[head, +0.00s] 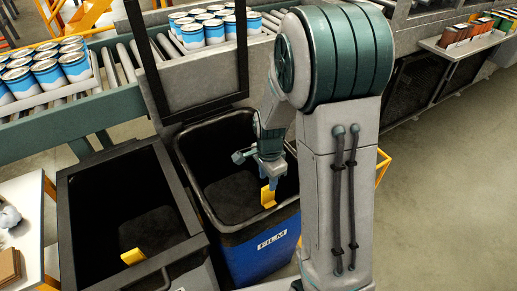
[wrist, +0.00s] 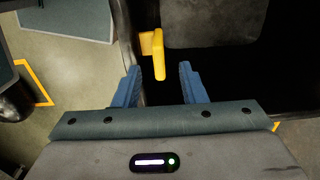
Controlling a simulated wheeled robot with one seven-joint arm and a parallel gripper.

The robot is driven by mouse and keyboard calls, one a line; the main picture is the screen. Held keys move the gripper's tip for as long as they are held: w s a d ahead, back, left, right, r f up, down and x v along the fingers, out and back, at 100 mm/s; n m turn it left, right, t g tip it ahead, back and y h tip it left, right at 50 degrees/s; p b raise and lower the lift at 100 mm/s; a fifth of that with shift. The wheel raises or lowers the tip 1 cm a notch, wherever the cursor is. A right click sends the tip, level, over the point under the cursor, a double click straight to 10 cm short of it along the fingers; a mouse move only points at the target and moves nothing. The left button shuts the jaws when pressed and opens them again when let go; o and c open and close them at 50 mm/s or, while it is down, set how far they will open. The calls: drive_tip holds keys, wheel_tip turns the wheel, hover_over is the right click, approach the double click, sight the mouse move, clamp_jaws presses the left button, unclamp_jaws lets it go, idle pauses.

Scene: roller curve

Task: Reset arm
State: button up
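My gripper (head: 270,182) hangs from my arm, pointing down over the bin labelled FILM (head: 272,242). A yellow L-shaped piece (head: 268,196) shows at the bin, just below the fingertips in the head view. In the wrist view the yellow piece (wrist: 157,52) lies just beyond the fingertips, apart from them. Whether it is fixed to the bin, I cannot tell.
A second dark bin (head: 125,205) stands to the left, with a similar yellow piece (head: 133,256). A roller conveyor (head: 60,125) behind carries blue-and-white cans (head: 204,34) in trays. A white table (head: 22,225) is at far left. Open floor (head: 450,190) lies to the right.

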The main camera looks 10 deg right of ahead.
drive_tip(key=s+r+n+t+p, duration=0.1)
drive_tip(key=s+r+n+t, duration=0.1)
drive_tip(key=s+r+n, duration=1.2)
wheel_tip(320, 180, up, 4)
drive_tip(key=shift+s+r+t+p, duration=0.25)
drive_tip(key=shift+t+p, duration=0.1)
drive_tip(key=shift+t, duration=0.05)
idle(0.3)
